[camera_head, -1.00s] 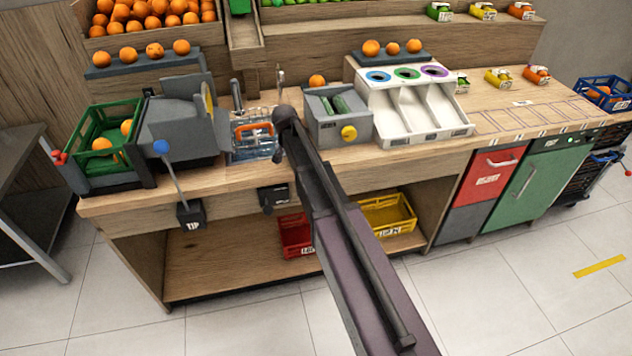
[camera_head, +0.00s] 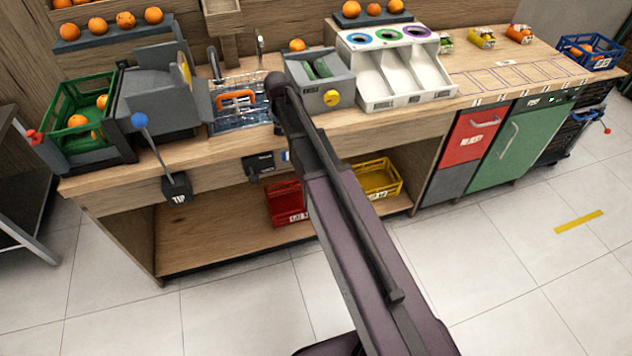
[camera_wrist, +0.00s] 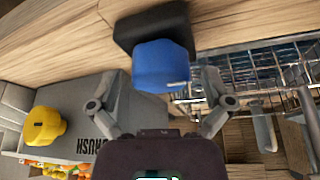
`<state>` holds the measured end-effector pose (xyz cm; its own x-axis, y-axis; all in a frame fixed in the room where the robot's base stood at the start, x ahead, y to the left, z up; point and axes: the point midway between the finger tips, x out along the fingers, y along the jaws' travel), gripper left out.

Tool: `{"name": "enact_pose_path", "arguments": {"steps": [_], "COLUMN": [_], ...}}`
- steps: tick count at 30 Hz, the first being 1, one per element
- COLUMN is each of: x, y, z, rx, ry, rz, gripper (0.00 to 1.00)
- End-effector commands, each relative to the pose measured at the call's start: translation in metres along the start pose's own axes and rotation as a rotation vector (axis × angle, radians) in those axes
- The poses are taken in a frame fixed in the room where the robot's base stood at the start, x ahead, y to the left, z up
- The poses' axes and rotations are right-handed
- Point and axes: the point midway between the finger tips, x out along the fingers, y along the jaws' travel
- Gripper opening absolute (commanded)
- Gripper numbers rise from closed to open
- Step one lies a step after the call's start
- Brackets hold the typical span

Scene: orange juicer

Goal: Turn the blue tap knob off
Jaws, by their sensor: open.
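In the wrist view the blue tap knob (camera_wrist: 163,65) sits on a black base fixed to wood, near the top centre. My gripper (camera_wrist: 160,88) is open, with one finger on each side, just below the knob in the picture. I cannot tell whether either finger touches it. The space between the fingers holds nothing else. A grey tap (camera_wrist: 264,130) is at the right. In the head view my arm hides the gripper; I cannot clearly make out the knob there.
The sink rack (camera_wrist: 255,70) lies close to the right finger. A grey box with a yellow knob (camera_wrist: 44,125) is at the left; it also stands on the counter in the head view (camera_head: 322,83). A lever with a blue ball (camera_head: 140,120) stands farther left.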

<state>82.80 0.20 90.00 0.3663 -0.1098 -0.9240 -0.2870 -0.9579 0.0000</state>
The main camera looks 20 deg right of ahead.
Motion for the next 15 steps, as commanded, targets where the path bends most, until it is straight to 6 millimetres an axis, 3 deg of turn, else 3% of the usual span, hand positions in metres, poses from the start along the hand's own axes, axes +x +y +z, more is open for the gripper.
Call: {"name": "enact_pose_path", "arguments": {"steps": [15], "x": [0.0], "y": [0.0005], "z": [-0.0003], "rx": [-0.266], "ry": [0.001], "rz": [-0.111], "gripper": [1.0]}}
